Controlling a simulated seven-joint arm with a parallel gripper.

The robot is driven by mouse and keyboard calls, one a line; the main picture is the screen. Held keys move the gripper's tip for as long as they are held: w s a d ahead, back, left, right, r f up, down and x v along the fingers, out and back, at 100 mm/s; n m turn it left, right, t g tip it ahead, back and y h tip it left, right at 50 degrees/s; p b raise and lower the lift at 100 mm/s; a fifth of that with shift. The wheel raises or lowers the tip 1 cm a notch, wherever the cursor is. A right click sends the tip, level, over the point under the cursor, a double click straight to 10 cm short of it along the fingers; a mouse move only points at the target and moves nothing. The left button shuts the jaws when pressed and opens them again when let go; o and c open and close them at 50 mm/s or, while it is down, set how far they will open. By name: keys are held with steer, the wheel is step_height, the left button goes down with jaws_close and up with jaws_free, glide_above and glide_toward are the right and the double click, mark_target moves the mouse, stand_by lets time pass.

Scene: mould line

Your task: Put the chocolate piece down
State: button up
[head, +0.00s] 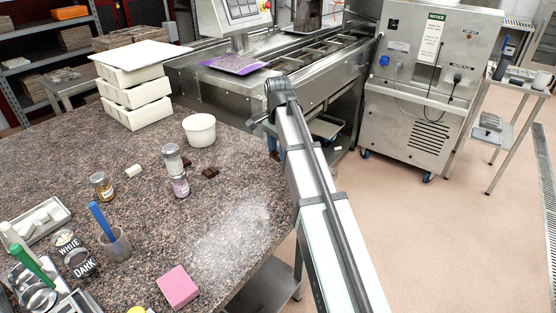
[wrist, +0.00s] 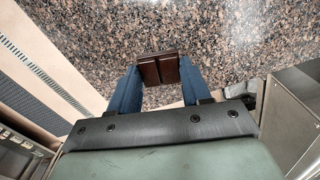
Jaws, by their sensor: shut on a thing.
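A dark brown chocolate piece (wrist: 158,69), scored by a groove into two parts, is between the fingertips of my gripper (wrist: 158,80) in the wrist view. The two blue fingers are shut on its sides. Speckled granite counter lies beyond it; I cannot tell whether the piece touches the counter. In the head view my gripper (head: 273,145) is mostly hidden by my arm at the counter's right edge, and I cannot make out the held piece there. Another dark chocolate piece (head: 210,172) lies on the granite counter (head: 235,205).
A pink block (head: 178,287) lies near the front edge. White stacked trays (head: 137,92) stand at the back. Counter between the tub and my gripper is clear.

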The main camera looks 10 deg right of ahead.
steer(key=shift+r, duration=1.7)
steer(key=shift+a, duration=0.1)
steer(key=a+n, duration=0.1)
steer(key=a, duration=0.6)
steer(key=n, duration=0.2)
glide_toward(198, 118)
steer(key=s+r, duration=0.4)
steer(key=s, duration=0.1)
steer(key=shift+s+d+f, duration=0.1)
steer(key=shift+d+f, duration=0.05)
steer(key=shift+f, duration=1.75)
steer(key=shift+s+d+f, duration=0.1)
steer(key=shift+d+f, duration=0.05)
steer(key=shift+f, duration=1.7)
steer(key=shift+d+f, duration=0.15)
steer(key=shift+f, duration=1.75)
